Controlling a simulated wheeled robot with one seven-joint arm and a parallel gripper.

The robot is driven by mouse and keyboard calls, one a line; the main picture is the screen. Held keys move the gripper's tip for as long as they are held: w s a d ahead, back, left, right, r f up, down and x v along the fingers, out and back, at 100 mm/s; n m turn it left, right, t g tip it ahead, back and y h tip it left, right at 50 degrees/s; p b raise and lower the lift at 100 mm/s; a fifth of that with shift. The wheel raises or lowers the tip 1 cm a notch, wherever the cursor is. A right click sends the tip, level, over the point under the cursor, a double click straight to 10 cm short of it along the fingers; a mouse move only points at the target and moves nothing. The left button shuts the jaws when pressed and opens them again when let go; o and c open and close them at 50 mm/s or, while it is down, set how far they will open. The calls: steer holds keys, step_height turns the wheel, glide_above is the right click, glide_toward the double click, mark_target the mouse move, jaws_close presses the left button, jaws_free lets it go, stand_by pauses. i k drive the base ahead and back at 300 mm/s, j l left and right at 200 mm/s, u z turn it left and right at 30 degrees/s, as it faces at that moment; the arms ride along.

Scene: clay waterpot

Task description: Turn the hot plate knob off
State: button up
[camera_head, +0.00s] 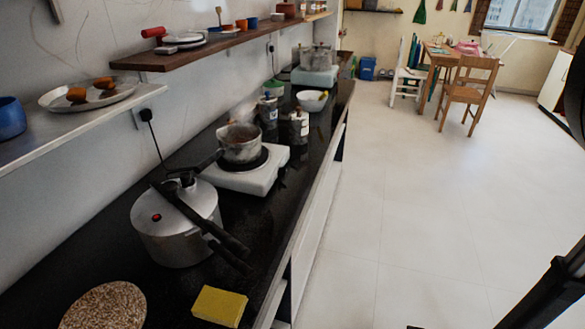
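A white hot plate (276,157) sits on the dark counter, with a metal saucepan (240,147) on its round black burner. I cannot make out a knob on it at this size. A second white hot plate (315,77) stands at the far end of the counter with metal pots (318,57) on it. Its knob cannot be made out either. My gripper does not show. Dark parts at the right edge may be of my own arm, but no fingertips are visible.
A large pressure cooker (176,228), a yellow sponge (219,307) and a round woven mat (105,307) are on the near counter. Jars and a bowl (312,100) stand farther back. Wall shelves (225,40) overhang the left. White floor (430,200) right of the counter is open.

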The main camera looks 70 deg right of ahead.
mark_target(282, 171)
steer(key=l+u, duration=0.1)
steer(key=l, duration=0.45)
steer(key=k+l+u, duration=0.1)
steer(key=l, duration=0.45)
steer(key=k+l, duration=0.15)
steer(key=l, duration=0.35)
steer(key=k+l+u, duration=0.15)
steer(key=l, duration=0.4)
steer(key=k+l+u, duration=0.1)
steer(key=l, duration=0.45)
steer(key=k+l+u, duration=0.1)
steer(key=l, duration=0.4)
steer(key=k+l, duration=0.25)
steer(key=l, duration=0.25)
steer(key=k+l+u, duration=0.15)
steer(key=l, duration=0.35)
